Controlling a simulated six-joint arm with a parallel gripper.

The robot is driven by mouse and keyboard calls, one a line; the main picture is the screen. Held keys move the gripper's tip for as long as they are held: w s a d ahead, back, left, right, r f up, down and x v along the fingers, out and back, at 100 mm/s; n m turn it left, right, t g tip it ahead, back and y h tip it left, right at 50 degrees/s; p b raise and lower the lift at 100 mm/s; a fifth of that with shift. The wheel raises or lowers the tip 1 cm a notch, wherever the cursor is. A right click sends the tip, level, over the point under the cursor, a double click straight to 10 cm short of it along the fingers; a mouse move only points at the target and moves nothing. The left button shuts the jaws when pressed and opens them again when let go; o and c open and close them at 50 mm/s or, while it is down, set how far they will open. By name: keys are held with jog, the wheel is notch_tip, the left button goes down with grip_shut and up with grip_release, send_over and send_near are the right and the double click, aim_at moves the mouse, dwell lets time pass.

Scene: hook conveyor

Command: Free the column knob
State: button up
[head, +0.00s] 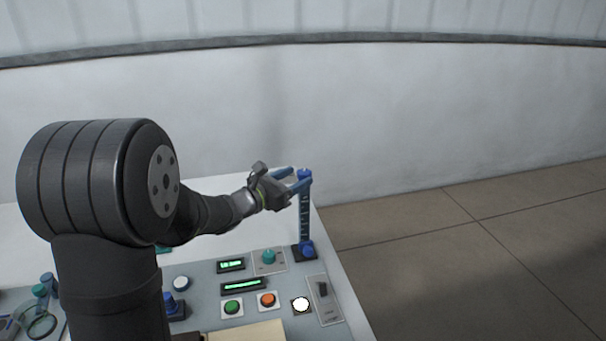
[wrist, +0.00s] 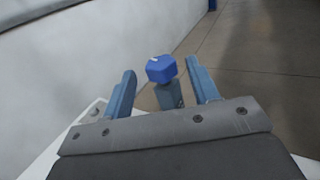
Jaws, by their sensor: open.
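The column (head: 304,215) stands upright at the right end of the panel, with a blue knob (head: 305,175) on its top. In the wrist view the blue knob (wrist: 161,69) has a small white mark and sits on the grey-blue column top (wrist: 169,96). My gripper (head: 296,180) is open at the height of the knob. In the wrist view my gripper (wrist: 158,76) has one finger on each side of the knob, with a gap visible on both sides. A second blue part (head: 307,249) is at the column's foot.
The panel (head: 205,285) carries a teal knob (head: 268,257), a green button (head: 232,307), an orange button (head: 267,300), a lit white button (head: 301,305) and a slider (head: 323,289). The wall (head: 400,110) is behind; open floor (head: 480,260) lies to the right.

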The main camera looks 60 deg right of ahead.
aim_at(299, 176)
jog(key=shift+x, duration=1.7)
jog(key=c, duration=0.9)
jog(key=shift+n+t, duration=0.7)
jog(key=shift+t, duration=0.4)
jog(key=shift+c, duration=0.2)
jog(key=o, duration=0.9)
jog(key=shift+o, duration=0.2)
jog(key=shift+a, duration=0.1)
